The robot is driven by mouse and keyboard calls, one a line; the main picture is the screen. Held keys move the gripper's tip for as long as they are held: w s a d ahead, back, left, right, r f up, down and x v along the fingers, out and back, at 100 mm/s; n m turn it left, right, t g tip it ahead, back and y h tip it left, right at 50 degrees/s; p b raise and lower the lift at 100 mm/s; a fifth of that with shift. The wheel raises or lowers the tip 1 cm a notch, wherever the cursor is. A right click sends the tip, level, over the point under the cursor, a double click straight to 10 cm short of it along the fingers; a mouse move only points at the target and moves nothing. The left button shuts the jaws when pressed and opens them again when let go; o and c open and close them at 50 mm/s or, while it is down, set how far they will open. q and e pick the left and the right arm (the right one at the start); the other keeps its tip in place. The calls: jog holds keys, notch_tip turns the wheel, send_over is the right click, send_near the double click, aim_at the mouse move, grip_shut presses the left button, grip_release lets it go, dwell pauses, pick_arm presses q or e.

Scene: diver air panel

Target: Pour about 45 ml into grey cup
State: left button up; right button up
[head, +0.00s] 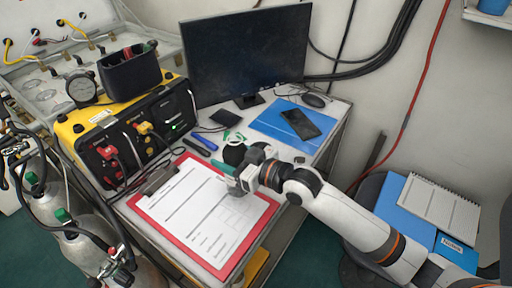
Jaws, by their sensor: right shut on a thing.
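My right gripper (248,178) reaches in from the lower right, low over the upper right part of the clipboard. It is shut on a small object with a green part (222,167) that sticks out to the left. The rest of this object is hidden by the fingers, so I cannot tell its full shape or what is in it. A small grey shape shows at the fingertips; I cannot tell whether it is a finger or the grey cup. No grey cup can be made out clearly. My left gripper is not in view.
A red clipboard (144,207) with white sheets lies in front. Gas cylinders (85,245) stand at left.

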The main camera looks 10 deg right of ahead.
jog(key=shift+r, duration=0.15)
jog(key=shift+w+d+r+m, duration=0.1)
jog(key=shift+r+m, duration=0.05)
jog(key=shift+m, duration=0.75)
jog(key=shift+w+d+m+y+b, duration=0.2)
jog(key=shift+m+y+b, duration=0.2)
jog(key=shift+m+b, duration=0.35)
jog(key=shift+f+m+g+y+b, duration=0.2)
jog(key=shift+f+m+b, duration=0.2)
jog(key=shift+m, duration=0.65)
jog(key=shift+f+m+g+y+b, duration=0.2)
jog(key=shift+f+m+b, duration=0.2)
jog(key=shift+m, duration=0.65)
jog(key=shift+f+m+g+y+b, duration=0.1)
jog(key=shift+f+m+y+b, duration=0.3)
jog(key=shift+m, duration=0.65)
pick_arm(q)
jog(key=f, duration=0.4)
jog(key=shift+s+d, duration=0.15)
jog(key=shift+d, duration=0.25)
pick_arm(e)
jog(key=shift+f+m, duration=0.4)
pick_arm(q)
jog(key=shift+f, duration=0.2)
pick_arm(e)
jog(key=shift+s+a+f+m, duration=0.1)
jog(key=shift+s+f+m, duration=0.05)
jog(key=shift+f+m, duration=0.5)
